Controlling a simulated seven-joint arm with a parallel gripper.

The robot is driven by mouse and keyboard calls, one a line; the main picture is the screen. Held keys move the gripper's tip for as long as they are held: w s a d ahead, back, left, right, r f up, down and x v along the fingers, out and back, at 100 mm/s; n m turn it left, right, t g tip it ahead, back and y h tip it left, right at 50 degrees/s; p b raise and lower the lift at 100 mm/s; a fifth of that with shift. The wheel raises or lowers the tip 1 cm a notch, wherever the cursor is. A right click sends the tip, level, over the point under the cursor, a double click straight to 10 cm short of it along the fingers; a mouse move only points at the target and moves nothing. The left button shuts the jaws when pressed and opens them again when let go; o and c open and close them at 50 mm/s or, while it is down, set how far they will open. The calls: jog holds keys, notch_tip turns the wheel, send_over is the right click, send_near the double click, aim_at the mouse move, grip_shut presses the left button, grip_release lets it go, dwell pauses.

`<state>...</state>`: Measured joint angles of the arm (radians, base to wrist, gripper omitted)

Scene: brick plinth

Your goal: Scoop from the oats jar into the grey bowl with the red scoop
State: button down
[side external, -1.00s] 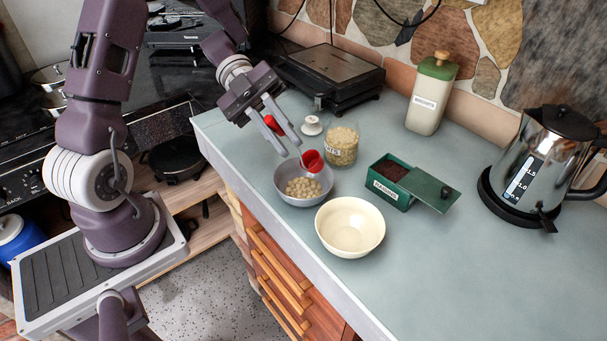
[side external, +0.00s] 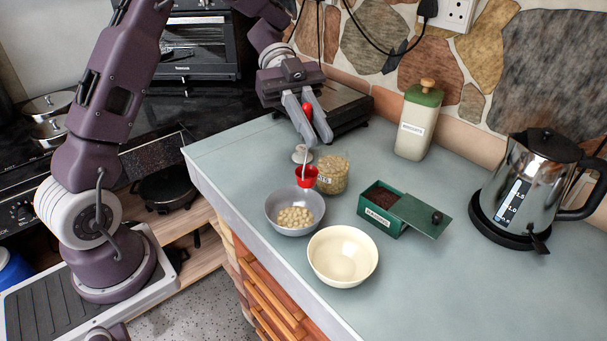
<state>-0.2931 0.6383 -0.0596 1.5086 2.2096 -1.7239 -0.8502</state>
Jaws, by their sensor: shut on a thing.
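The red scoop (side external: 307,177) hangs from my gripper (side external: 318,141), which is shut on its handle. The scoop's cup is level-looking, above and behind the grey bowl and beside the oats jar. What the cup holds cannot be made out. The grey bowl (side external: 273,214) stands on the counter with a pale heap of round pieces (side external: 296,217) in it. The glass oats jar (side external: 332,175) stands open behind and right of the bowl, with pale contents; the scoop and gripper cover part of its left side. A white lid with a knob (side external: 302,154) lies behind the scoop.
A cream bowl (side external: 316,259) stands in front right of the grey bowl. A green box (side external: 376,217) with dark contents and its lid askew (side external: 420,216) is to the right. A tall canister (side external: 417,122) and a kettle (side external: 522,185) stand farther off. The front-right counter is clear.

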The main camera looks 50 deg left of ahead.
notch_tip(320, 180, up, 10)
jog(key=w+a+n+t, duration=0.4)
jog(key=w+n+t, duration=0.25)
jog(key=w, duration=0.65)
notch_tip(320, 180, down, 19)
jog(key=shift+s, duration=0.15)
jog(key=shift+r+m, duration=0.1)
jog(key=shift+m, duration=0.15)
dwell(0.7)
notch_tip(320, 180, up, 12)
dwell(1.0)
jog(key=shift+r, duration=0.1)
